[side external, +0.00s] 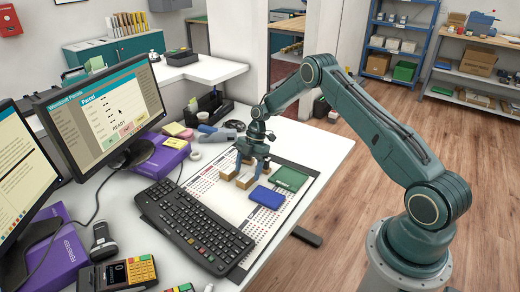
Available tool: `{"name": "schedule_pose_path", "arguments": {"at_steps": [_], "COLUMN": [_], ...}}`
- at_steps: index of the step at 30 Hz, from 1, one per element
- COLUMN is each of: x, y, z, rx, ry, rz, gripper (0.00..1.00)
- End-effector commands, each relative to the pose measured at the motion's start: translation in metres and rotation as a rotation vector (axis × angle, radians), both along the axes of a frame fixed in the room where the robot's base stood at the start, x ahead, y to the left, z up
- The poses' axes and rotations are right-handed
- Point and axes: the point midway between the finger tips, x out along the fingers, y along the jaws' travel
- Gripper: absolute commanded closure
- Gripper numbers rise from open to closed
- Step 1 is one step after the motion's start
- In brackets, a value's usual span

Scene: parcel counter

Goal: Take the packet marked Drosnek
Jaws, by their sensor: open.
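No packet shows a readable Drosnek mark in this view, so I cannot tell which one it is. A light brown box (245,181) and a smaller brown box (228,172) sit on the printed desk mat (232,208). A blue packet (267,197) lies flat in front of them, and a green packet (290,179) lies to the right. My gripper (249,174) is open with its fingers pointing down at the brown boxes. I cannot tell whether it touches a box. The fingers partly hide the boxes.
A black keyboard (193,224) lies along the mat's left side. Monitors (107,112), purple boxes (160,152) and a card terminal (118,275) stand at the left. A tape roll, a black holder (210,107) and small items are behind. The counter's right strip is mostly bare.

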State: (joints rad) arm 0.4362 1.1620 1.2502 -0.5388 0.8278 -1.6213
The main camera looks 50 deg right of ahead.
Motion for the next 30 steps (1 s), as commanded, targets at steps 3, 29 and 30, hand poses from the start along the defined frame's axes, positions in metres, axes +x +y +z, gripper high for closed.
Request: {"name": "schedule_pose_path", "arguments": {"at_steps": [3, 29, 30], "x": [0.000, 0.000, 0.000], "y": [0.005, 0.007, 0.007], "z": [-0.011, -0.017, -0.017], "rx": [0.000, -0.001, -0.001], "ry": [0.000, -0.001, -0.001], "rz": [0.001, 0.001, 0.001], "gripper": [0.34, 0.81, 0.84]}}
